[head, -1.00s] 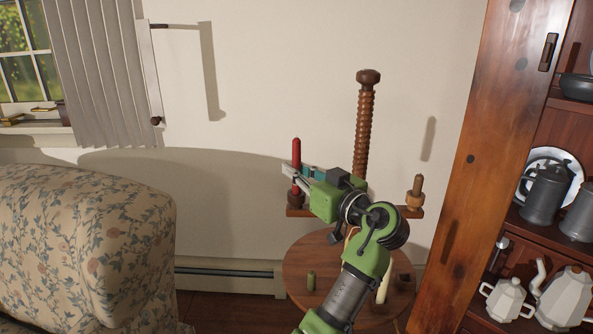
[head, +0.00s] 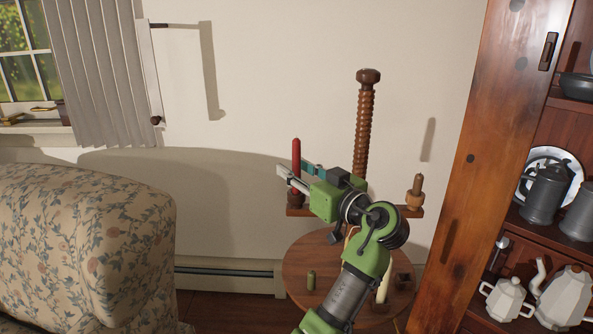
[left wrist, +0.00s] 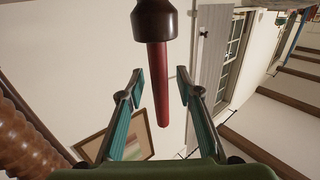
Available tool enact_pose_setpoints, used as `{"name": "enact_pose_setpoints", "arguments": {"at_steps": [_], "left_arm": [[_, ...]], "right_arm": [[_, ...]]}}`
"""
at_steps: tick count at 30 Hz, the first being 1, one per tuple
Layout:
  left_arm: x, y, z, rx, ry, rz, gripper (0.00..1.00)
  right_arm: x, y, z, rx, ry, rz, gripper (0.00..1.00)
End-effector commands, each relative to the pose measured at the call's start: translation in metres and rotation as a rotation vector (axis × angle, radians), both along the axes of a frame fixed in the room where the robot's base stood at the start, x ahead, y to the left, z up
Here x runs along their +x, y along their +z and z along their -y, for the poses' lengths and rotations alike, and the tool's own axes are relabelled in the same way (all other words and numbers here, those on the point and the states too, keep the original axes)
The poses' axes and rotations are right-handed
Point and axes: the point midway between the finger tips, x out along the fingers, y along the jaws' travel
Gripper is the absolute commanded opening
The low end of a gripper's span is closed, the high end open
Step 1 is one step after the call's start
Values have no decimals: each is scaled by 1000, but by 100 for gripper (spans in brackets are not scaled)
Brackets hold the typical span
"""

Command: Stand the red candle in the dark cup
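The red candle (head: 296,153) stands upright with its lower end in the dark cup (head: 295,201), at the left end of the wooden crossbar. In the left wrist view, which is upside down, the candle (left wrist: 159,85) hangs from the dark cup (left wrist: 154,19) at the top. My left gripper (head: 294,168) is open, with one finger on each side of the candle. In the left wrist view, gaps show between the candle and both fingers (left wrist: 160,76). Part of the cup is hidden behind a finger in the head view. My right gripper is not in view.
A threaded wooden post (head: 364,130) rises behind my arm. A lighter wooden cup with a peg (head: 415,190) sits at the crossbar's right end. A patterned sofa (head: 80,250) stands left, a cabinet (head: 490,140) right.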

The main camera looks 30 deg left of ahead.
Motion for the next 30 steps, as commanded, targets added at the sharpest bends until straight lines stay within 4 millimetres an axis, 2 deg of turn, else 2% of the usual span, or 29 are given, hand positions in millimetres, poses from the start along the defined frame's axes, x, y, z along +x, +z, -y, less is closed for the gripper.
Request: {"name": "enact_pose_setpoints", "arguments": {"at_steps": [7,19,30], "left_arm": [[-2,-1,7,-1,-2,0,32],[-24,-1,63,-2,-1,-2,32],[-27,0,71,0,0,0,32]], "right_arm": [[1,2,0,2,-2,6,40],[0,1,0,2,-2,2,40],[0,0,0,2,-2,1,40]]}}
